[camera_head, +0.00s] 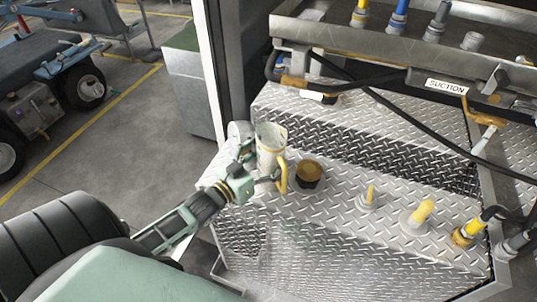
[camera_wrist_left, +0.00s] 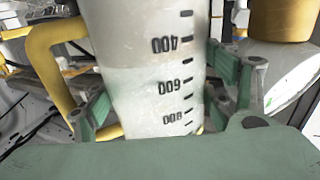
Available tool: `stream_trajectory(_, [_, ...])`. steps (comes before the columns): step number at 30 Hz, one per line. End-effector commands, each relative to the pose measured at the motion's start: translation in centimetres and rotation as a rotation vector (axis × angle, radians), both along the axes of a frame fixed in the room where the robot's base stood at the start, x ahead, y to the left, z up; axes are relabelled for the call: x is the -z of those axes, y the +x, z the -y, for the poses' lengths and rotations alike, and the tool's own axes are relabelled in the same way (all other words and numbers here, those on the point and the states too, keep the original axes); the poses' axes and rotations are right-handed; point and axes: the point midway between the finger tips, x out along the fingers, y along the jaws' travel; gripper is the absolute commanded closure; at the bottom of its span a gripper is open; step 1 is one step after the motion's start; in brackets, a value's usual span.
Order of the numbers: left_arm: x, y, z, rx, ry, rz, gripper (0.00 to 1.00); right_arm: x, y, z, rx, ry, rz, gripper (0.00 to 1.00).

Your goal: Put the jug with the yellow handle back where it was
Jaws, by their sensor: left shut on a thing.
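The jug with the yellow handle (camera_head: 270,150) is a pale, translucent measuring jug. In the head view it is upright above the left part of the diamond-plate deck, its yellow handle facing right. My left gripper (camera_head: 256,174) is shut on the jug. In the left wrist view the jug (camera_wrist_left: 150,70) fills the middle, with black graduation marks, and green finger pads of my left gripper (camera_wrist_left: 155,98) are on both sides of it. I cannot tell whether the jug's base touches the deck. My right gripper is not in view.
The diamond-plate deck (camera_head: 330,225) holds a dark pot with a brown top (camera_head: 309,173) just right of the jug, and yellow-tipped fittings (camera_head: 418,216) farther right. A hose and the SUCTION bar (camera_head: 446,86) run behind. A white post (camera_head: 212,75) stands behind left.

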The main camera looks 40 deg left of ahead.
Motion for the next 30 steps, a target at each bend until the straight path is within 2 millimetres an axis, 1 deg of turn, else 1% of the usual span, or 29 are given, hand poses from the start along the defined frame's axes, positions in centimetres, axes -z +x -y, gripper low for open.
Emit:
stream_trajectory(1, [-0.3, 0.1, 0.0, 0.001, -0.001, 0.009, 0.78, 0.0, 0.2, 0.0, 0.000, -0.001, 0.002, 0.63])
stream_trajectory(6, [-0.3, 0.1, 0.0, 0.001, -0.001, 0.009, 0.78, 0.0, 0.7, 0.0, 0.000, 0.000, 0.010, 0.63])
stream_trajectory(10, [0.1, 0.1, 0.0, 0.001, -0.001, 0.008, 0.78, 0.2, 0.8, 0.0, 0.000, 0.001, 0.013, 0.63])
stream_trajectory(11, [0.2, 0.0, 0.0, 0.000, 0.000, 0.002, 0.21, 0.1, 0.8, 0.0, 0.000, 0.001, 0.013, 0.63])
stream_trajectory(13, [0.2, 0.0, 0.0, 0.000, 0.000, 0.002, 0.15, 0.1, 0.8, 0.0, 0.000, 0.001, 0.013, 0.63])
stream_trajectory(22, [0.2, 0.0, 0.0, 0.000, 0.000, 0.002, 0.15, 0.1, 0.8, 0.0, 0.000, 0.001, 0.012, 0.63])
stream_trajectory(24, [-0.1, 0.0, 0.0, 0.000, 0.000, 0.002, 0.15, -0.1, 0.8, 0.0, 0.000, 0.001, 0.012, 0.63])
stream_trajectory(26, [0.1, -0.5, -0.1, 0.000, 0.000, 0.000, 0.15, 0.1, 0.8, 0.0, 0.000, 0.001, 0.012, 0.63])
stream_trajectory(29, [0.3, -1.7, -0.2, 0.000, -0.001, -0.001, 0.15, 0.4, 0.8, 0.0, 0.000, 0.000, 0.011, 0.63])
stream_trajectory(30, [0.4, -2.5, -0.3, 0.000, -0.001, -0.003, 0.15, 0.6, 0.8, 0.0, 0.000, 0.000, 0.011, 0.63])
